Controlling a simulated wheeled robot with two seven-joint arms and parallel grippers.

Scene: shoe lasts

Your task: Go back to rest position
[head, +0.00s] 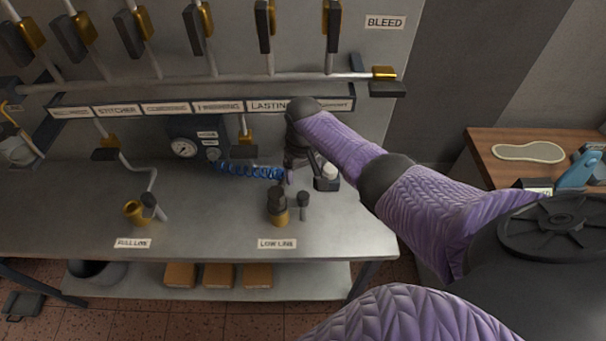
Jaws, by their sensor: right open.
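My right arm, in a purple quilted sleeve, reaches in from the right over the grey metal bench (200,210). My right gripper (304,172) hangs down past the dark wrist, above the back right part of the bench, close to the end of a blue coiled hose (250,172) and a small black block with a white knob (327,178). It is open; I see nothing held, though the fingers are small and dark. Whether it touches the hose or block I cannot tell. My left gripper is not in view.
A back panel (360,45) carries pipes, several brass-and-black valves and a label rail (200,104). A black-and-brass fitting (277,205) stands on the bench by the "LOW LINE" label; a brass cup fitting (135,211) stands left. A wooden table (480,150) is at right.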

